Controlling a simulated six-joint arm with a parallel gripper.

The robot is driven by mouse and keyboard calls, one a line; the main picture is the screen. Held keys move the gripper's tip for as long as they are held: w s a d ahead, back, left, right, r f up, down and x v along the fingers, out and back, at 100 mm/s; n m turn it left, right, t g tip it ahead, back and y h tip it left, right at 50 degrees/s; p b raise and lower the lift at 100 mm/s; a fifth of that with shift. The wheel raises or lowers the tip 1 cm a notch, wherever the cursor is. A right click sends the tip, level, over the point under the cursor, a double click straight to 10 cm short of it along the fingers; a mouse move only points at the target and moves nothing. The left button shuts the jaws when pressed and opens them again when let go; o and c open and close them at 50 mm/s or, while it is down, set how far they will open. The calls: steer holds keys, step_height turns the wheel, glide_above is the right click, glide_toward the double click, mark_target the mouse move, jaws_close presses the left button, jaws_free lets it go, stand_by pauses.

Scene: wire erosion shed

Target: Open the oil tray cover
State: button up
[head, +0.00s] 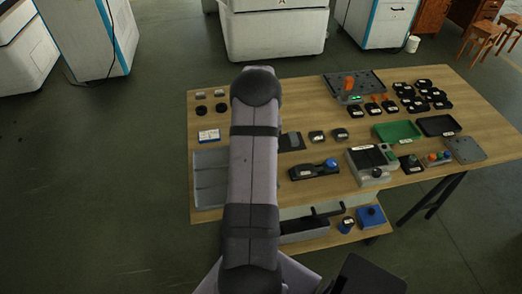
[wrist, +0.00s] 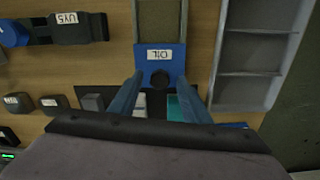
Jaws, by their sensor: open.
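In the wrist view the oil tray cover is a blue plate (wrist: 172,67) with a white "OIL" label (wrist: 160,54) and a round black knob (wrist: 160,78). My gripper (wrist: 160,77) is open, with one blue finger on each side of the knob. I see no finger pressed on the knob, and I cannot tell how high the fingertips are above the plate. The wrist housing hides the area below. In the head view my own arm hides the cover and my gripper.
Two thin grey rails (wrist: 134,22) run up from the cover. A grey compartment tray (wrist: 217,75) stands close on the right. A "UY5" device (wrist: 75,29) lies at upper left. White (wrist: 140,103) and teal (wrist: 178,104) pieces show between the fingers. Bare wood lies left of the cover.

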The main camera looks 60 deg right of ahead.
steer(key=shift+r+b, duration=0.85)
steer(key=shift+r, duration=2.7)
